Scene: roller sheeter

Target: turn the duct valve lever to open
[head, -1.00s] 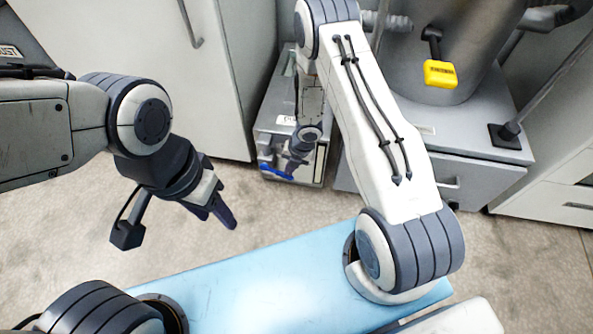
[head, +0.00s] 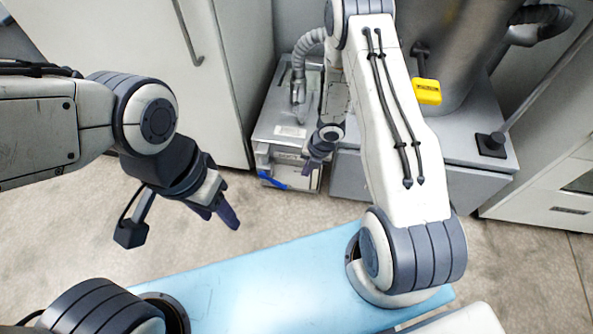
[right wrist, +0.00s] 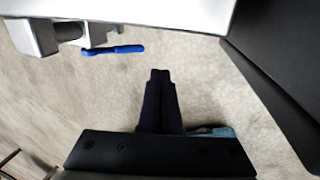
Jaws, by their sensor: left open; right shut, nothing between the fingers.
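A blue lever (head: 272,180) sits low on the front of a grey box-shaped unit (head: 290,133), lying slanted across it. It also shows in the right wrist view (right wrist: 113,50), roughly level beside a pale block. My right gripper (head: 314,164) is just right of the lever and apart from it. In the right wrist view its fingers (right wrist: 160,78) are shut with nothing between them, below and right of the lever. A yellow tag-like handle (head: 427,92) hangs from a dark stem on a large grey drum (head: 455,75). My left gripper (head: 225,212) is open and empty over the floor.
A ribbed grey hose (head: 308,43) runs down to the top of the unit. A white cabinet (head: 215,75) stands to the left and another (head: 560,185) to the right. Bare floor (head: 265,210) lies in front of the unit.

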